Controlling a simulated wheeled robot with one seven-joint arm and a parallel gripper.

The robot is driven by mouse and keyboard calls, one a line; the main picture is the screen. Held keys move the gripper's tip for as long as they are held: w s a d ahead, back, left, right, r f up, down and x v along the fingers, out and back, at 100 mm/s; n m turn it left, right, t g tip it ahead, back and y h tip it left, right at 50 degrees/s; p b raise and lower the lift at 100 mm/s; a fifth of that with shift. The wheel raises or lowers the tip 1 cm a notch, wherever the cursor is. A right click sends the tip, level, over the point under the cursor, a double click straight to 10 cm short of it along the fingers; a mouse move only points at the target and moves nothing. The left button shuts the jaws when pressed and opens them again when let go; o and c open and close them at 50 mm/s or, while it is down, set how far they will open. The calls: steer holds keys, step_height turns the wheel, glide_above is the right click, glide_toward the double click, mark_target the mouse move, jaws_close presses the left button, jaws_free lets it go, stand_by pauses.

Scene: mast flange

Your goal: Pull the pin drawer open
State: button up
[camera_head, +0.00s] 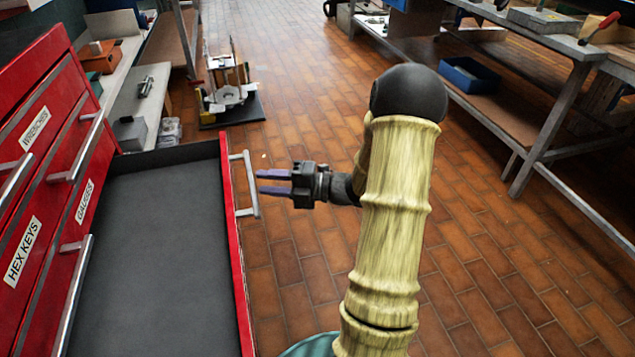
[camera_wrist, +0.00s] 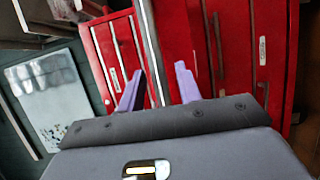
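A drawer of the red cabinet stands far out in the head view, with an empty-looking dark grey floor (camera_head: 160,235) and a red front (camera_head: 237,265). Its front label is not visible, so I cannot read whether it is the pin drawer. Its pale bar handle (camera_head: 244,185) is on the outer side of the front. My gripper (camera_head: 262,182) is open, its two purple fingers apart and pointing at the handle, tips close beside the bar. I cannot tell whether they touch it. In the wrist view my gripper (camera_wrist: 160,88) also shows spread fingers, with red cabinet fronts beyond.
Closed drawers labelled WRENCHES (camera_head: 34,129), GAUGES (camera_head: 85,202) and HEX KEYS (camera_head: 24,252) have handles sticking out at left. A workbench (camera_head: 560,110) with a blue bin (camera_head: 469,76) stands at right. A dark-based stand (camera_head: 232,108) is beyond the drawer. Tiled floor between is clear.

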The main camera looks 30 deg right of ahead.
steer(key=p+v, duration=0.3)
steer(key=v, duration=0.9)
steer(key=shift+s+d, duration=0.25)
steer(key=shift+s, duration=0.05)
steer(key=shift+w, duration=0.1)
steer(key=shift+f, duration=0.1)
